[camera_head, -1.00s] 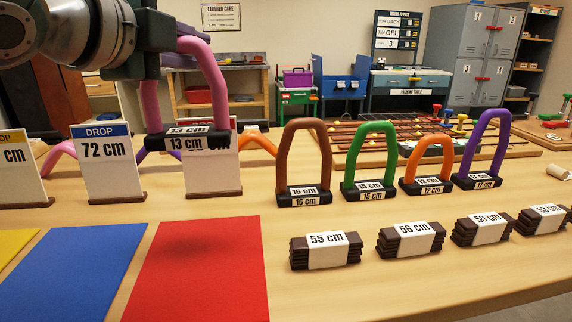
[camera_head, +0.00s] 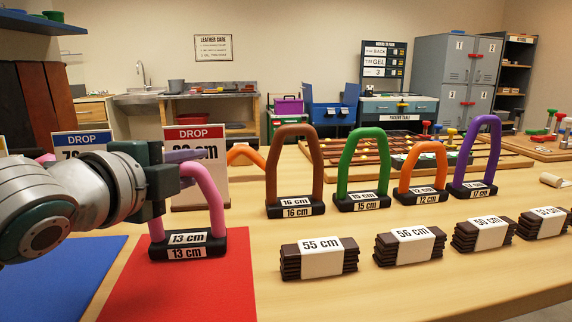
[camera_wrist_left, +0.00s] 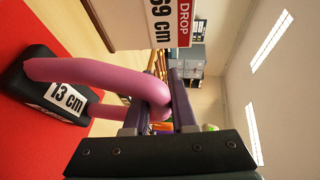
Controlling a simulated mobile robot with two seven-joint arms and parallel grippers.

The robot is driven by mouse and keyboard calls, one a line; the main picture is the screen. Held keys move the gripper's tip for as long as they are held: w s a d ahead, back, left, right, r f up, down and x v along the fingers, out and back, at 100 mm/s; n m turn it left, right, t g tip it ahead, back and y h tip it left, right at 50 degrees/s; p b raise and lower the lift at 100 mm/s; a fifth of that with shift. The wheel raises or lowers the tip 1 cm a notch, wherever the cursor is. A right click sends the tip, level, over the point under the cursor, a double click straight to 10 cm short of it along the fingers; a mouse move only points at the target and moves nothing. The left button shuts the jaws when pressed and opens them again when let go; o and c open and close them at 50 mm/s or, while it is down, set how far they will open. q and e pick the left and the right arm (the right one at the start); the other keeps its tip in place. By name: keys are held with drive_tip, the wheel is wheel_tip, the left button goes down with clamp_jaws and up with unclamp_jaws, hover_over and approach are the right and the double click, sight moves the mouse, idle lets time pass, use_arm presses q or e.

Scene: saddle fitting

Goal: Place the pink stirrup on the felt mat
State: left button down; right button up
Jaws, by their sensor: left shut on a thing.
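The pink stirrup (camera_head: 205,190), with a black base labelled 13 cm, stands upright at the red felt mat (camera_head: 179,290). Its base looks to be on or just above the mat; I cannot tell if it touches. My left gripper (camera_head: 182,160) is shut on the upper part of the pink arch. In the left wrist view, the pink stirrup (camera_wrist_left: 95,75) runs from the fingers (camera_wrist_left: 165,110) to its base over the red surface. My right gripper is not in view.
A blue mat (camera_head: 75,280) lies left of the red one. Behind stands a red-topped DROP sign (camera_head: 195,135). To the right stand brown (camera_head: 272,170), green (camera_head: 342,165), orange (camera_head: 402,175) and purple (camera_head: 455,165) stirrups. In front are dark banded stacks (camera_head: 320,258).

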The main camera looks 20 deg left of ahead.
use_arm(q)
drive_tip(key=c, duration=0.7)
unclamp_jaws()
drive_tip(key=shift+f, duration=0.1)
drive_tip(key=shift+c, duration=0.2)
drive_tip(key=shift+s+r, duration=0.1)
drive_tip(key=shift+r, duration=0.1)
drive_tip(key=p+v, duration=0.1)
drive_tip(key=v, duration=1)
drive_tip(key=shift+s, duration=0.35)
drive_tip(key=shift+r, duration=0.1)
